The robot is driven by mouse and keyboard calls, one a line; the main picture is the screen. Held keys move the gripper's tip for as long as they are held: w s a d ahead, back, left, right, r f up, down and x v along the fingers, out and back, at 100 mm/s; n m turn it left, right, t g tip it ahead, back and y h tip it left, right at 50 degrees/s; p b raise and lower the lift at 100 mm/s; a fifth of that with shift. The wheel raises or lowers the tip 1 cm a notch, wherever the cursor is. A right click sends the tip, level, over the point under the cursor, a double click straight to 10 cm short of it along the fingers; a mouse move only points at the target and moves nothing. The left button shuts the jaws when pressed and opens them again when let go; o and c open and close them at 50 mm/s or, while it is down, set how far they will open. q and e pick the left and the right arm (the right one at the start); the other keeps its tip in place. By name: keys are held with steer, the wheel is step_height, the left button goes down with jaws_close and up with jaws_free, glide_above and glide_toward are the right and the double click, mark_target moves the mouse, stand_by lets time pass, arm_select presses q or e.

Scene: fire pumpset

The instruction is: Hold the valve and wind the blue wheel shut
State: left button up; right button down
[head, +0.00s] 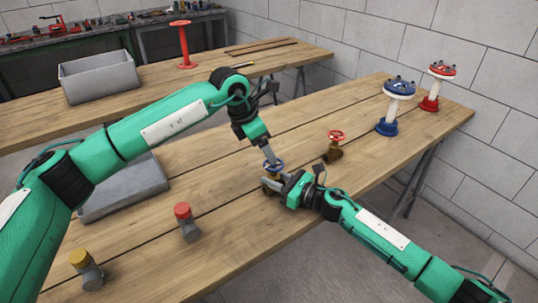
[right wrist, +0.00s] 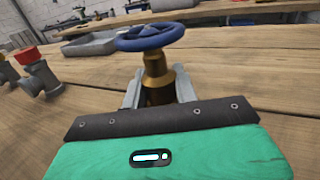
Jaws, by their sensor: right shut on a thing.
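The valve with the blue wheel (head: 277,166) stands on the near wooden table; its brass body (right wrist: 156,80) shows below the blue wheel (right wrist: 150,37) in the right wrist view. My right gripper (head: 281,183) comes from the right, low at the valve, and is shut on its body, one finger on each side. My left gripper (head: 269,157) points down from above, its fingertips close over the wheel in the head view. I cannot tell whether they touch it, or whether they are open or shut. The fingertips and wheel hide much of the valve body in the head view.
A brass valve with a red wheel (head: 336,137) stands just right of the blue one. Red-capped (head: 183,213) and yellow-capped (head: 80,260) fittings and a grey tray (head: 120,190) are left. Blue-based (head: 387,127) and red-based (head: 429,104) stands are at the far right.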

arm_select(q)
steer(key=v, duration=0.6)
steer(key=shift+r, duration=0.3)
steer(key=shift+a, duration=0.15)
arm_select(e)
steer(key=c, duration=1)
jaws_free()
